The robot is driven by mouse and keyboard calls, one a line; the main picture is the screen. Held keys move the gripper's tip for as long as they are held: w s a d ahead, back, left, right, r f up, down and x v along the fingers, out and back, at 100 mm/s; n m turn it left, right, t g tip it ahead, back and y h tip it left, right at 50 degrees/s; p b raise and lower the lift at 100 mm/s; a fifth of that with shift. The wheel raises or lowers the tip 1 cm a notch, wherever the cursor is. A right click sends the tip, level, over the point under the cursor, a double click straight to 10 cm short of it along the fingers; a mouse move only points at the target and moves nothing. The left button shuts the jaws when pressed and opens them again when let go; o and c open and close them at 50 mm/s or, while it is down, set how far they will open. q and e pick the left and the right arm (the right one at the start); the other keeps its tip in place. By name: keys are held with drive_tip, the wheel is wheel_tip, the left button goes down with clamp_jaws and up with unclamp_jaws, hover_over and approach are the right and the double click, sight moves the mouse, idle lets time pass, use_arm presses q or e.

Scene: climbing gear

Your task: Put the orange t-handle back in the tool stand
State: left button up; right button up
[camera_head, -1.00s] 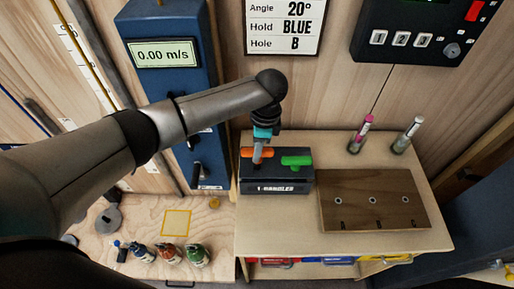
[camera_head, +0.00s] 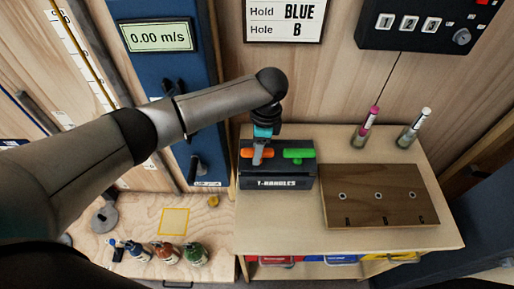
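The orange t-handle (camera_head: 247,153) is at the left of the dark tool stand (camera_head: 250,183) labelled T-HANDLES, its bar level with the stand's top. The green t-handle (camera_head: 299,154) sits to its right in the same stand. My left gripper (camera_head: 258,158) comes down from above over the orange bar, with a grey finger in front of its middle. Whether the fingers press on the bar is hidden, and so is the shaft below it. My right gripper is out of view.
A wooden block (camera_head: 378,196) with holes marked A, B and C lies right of the stand. Several small bottles (camera_head: 165,252) stand on the lower bench at left.

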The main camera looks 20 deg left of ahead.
use_arm(q)
drive_tip(key=shift+o, duration=0.9)
